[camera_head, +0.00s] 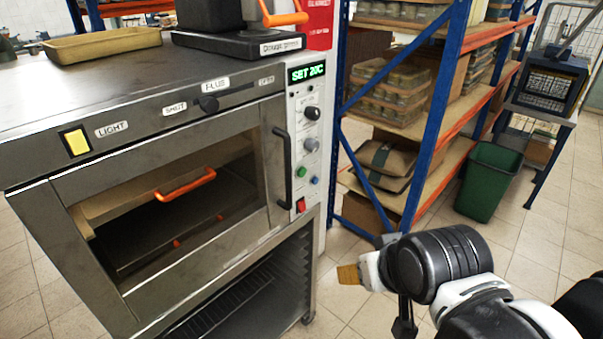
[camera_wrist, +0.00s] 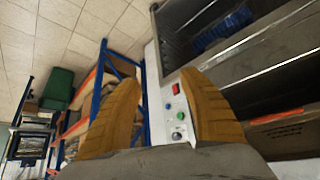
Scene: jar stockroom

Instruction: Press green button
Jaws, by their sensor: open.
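The green button (camera_head: 302,171) is a small round button on the pale control panel (camera_head: 297,130) at the oven's right side, below two knobs. In the wrist view the green button (camera_wrist: 181,117) shows upside down between my fingers, just above a knob. A blue button (camera_head: 315,180) sits beside it and a red switch (camera_head: 301,205) sits below. My gripper (camera_head: 348,274) has tan fingers and is to the right of the panel and lower in the head view. In the wrist view my gripper (camera_wrist: 158,82) is open and empty, its fingers spread apart.
The oven (camera_head: 150,190) has an orange handle and a dark vertical door handle (camera_head: 283,168) near the panel. A blue and orange shelf rack (camera_head: 430,120) with jars stands behind to the right. A green bin (camera_head: 487,182) stands farther right. The tiled floor between is clear.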

